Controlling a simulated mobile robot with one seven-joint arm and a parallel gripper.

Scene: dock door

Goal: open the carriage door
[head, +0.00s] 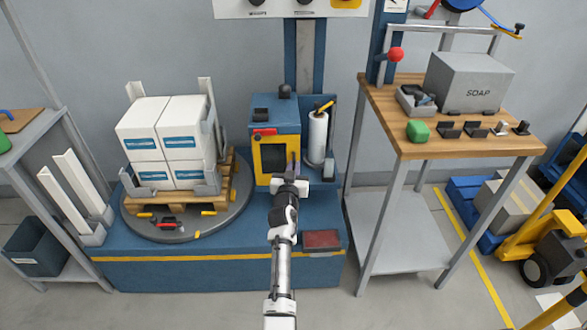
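The carriage (274,112) is a blue housing on the mast of the wrapping machine, left of a white film roll (318,140). Its door (262,172) has a yellow frame around a dark panel and looks closed. My gripper (293,168) is in front of the door's right side, reached from below by my arm. It hides the door's lower right part. I cannot tell whether its fingers touch the door or how far apart they are. A small purplish piece shows at the fingertips.
White boxes (150,118) stand on a wooden pallet on the round turntable (215,226) at left. A workbench (390,95) with a grey SOAP box (468,82) stands close at right. A dark red pad (321,239) lies on the blue base. Floor in front is clear.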

